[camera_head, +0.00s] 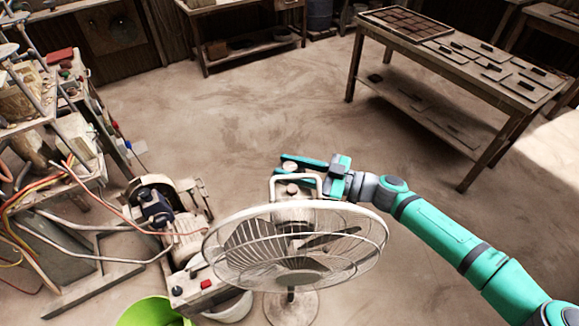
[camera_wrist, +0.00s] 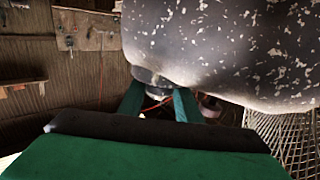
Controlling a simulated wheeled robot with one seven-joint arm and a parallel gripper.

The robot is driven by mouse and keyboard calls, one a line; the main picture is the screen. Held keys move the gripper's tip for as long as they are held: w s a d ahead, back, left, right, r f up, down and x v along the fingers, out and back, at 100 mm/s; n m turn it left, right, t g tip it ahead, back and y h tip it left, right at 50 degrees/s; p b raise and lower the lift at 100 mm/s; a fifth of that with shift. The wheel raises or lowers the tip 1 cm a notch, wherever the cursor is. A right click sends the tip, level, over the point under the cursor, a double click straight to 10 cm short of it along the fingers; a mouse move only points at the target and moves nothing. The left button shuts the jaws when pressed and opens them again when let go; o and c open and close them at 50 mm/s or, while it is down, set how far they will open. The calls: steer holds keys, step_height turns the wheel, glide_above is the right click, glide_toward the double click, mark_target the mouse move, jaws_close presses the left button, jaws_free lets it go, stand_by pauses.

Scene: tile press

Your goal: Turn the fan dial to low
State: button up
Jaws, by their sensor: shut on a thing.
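The pedestal fan (camera_head: 295,245) stands with its round wire grille facing up toward the head camera and a pale handle over its motor. My gripper (camera_head: 291,169) is behind the fan's top, its teal fingers reaching left past the handle. A small pale round knob, the fan dial (camera_head: 290,167), shows between the fingers. In the wrist view the dial (camera_wrist: 152,80) sits at the edge of the dark, paint-flecked motor housing (camera_wrist: 220,45), and the fingertips (camera_wrist: 158,98) are shut on it from both sides. The dial's markings and setting cannot be read.
A bench grinder (camera_head: 165,205) and a control box with a red button (camera_head: 203,285) stand left of the fan, near a green bucket (camera_head: 150,312). A wooden table (camera_head: 455,60) holding tiles is at the back right. The middle floor is clear.

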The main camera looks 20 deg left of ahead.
steer(key=n+g, duration=0.2)
steer(key=g, duration=0.1)
steer(key=n+g+h, duration=0.1)
steer(key=n+g, duration=0.1)
steer(key=g, duration=0.2)
steer(key=shift+a+n, duration=0.1)
steer(key=shift+n, duration=0.2)
steer(key=shift+n+g+h, duration=1.5)
steer(key=shift+n+g, duration=0.1)
steer(key=shift+g, duration=0.6)
steer(key=shift+g+h, duration=0.3)
steer(key=shift+h, duration=0.1)
steer(key=o, duration=0.8)
steer(key=shift+d, duration=0.2)
